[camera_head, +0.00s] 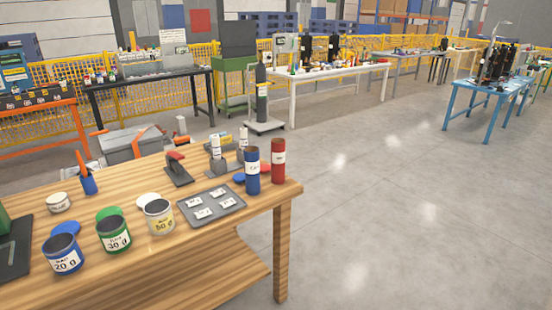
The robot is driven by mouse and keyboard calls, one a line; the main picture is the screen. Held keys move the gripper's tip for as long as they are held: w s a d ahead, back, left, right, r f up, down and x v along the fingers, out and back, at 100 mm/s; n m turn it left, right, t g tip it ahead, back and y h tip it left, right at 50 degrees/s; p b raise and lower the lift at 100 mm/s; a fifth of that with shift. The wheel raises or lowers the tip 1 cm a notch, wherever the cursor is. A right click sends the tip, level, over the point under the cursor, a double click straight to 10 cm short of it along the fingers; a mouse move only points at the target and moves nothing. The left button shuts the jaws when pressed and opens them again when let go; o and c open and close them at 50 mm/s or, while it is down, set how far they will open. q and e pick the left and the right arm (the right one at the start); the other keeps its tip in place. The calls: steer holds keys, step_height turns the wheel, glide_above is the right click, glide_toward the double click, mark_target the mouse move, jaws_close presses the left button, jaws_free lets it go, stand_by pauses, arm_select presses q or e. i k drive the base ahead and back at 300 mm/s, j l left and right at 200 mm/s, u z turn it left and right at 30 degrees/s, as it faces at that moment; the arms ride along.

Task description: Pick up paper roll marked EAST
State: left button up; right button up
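No label reading EAST can be made out in the head view. Two small white upright cylinders, possibly paper rolls, stand at the back of the wooden table: a left one (215,145) and a right one (243,138). Each has a grey object at its foot, and any marking on them is too small to read. A blue cylinder (252,176) and a red cylinder (278,160), both with white labels, stand upright near the table's right corner. Neither of my grippers is in view.
The wooden table (150,262) also holds a grey tray with white cards (211,205), labelled tins (160,217), a dark-and-red tool (177,168) and a blue pen cup (89,184). A gas cylinder cart (262,100) stands behind. The floor (400,220) at right is clear.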

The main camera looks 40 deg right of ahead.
mark_target(243, 131)
steer(key=l, duration=0.85)
steer(key=i+l, duration=0.15)
steer(key=l, duration=1.6)
steer(key=i+l, duration=0.1)
steer(key=i, duration=0.7)
